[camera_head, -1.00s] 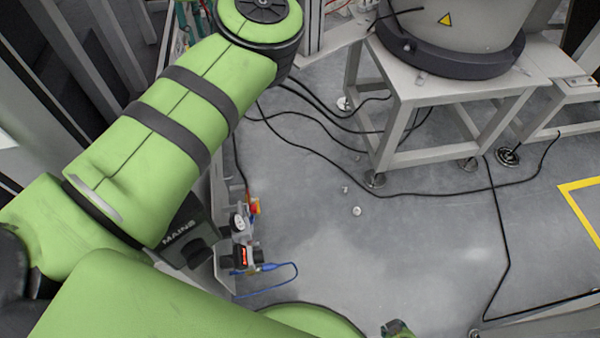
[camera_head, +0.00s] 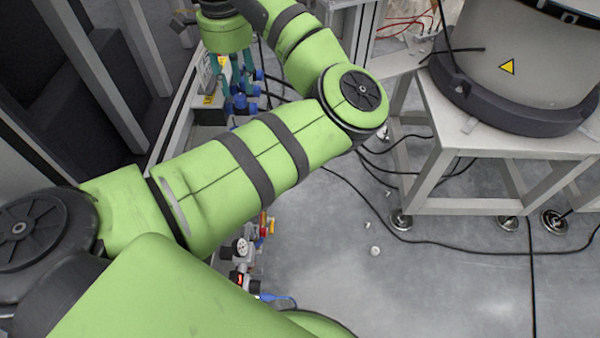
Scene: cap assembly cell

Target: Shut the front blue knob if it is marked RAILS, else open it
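My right gripper is out of view.
A pressure gauge (camera_head: 240,246) and red and yellow fittings (camera_head: 265,225) sit beside my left upper arm, with a blue hose (camera_head: 279,299) below. A white stand (camera_head: 445,160) carries a large round bowl (camera_head: 525,75) at right. Black cables cross the otherwise fairly clear grey floor.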

